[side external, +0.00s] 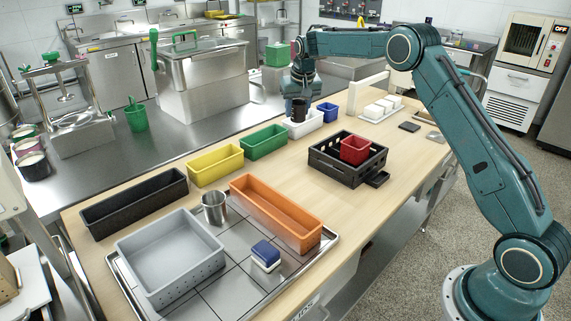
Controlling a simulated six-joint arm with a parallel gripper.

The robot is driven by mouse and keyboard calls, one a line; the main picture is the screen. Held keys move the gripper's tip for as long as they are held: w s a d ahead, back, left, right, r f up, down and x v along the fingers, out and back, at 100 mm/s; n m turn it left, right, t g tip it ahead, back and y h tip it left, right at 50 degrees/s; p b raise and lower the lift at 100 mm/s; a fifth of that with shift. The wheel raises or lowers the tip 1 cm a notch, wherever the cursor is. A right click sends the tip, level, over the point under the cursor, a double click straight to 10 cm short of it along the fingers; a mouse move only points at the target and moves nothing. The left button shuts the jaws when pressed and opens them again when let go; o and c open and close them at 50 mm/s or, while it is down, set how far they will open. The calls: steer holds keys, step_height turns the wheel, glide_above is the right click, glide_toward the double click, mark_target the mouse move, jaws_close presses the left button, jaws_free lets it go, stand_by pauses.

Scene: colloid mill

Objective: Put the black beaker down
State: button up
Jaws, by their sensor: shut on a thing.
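The black beaker (299,112) is small and dark and looks upright. It is below my gripper (300,98), which is shut on it near the back edge of the wooden table (375,205). The beaker is over or inside a white bin (308,126). I cannot tell whether its base touches anything, since the bin's wall and the small size hide it. The fingertips are too small to make out clearly.
A blue bin (327,112) stands right of the beaker, and a green bin (264,142) stands to its left. A black crate (325,172) holding a red bin (355,150) is in front. A white tray (378,110) with white blocks is farther right. Bare wood lies between.

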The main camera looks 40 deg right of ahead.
steer(key=shift+s+d, duration=0.1)
steer(key=shift+s+d+r, duration=0.15)
steer(key=shift+s+r, duration=0.05)
steer(key=shift+s, duration=0.3)
steer(key=s+n, duration=0.1)
steer(key=s, duration=2.1)
steer(key=shift+s+a, duration=0.25)
steer(key=shift+s, duration=0.15)
steer(key=shift+f, duration=0.15)
step_height(320, 180, down, 16)
steer(key=shift+f, duration=0.1)
steer(key=shift+f, duration=1.8)
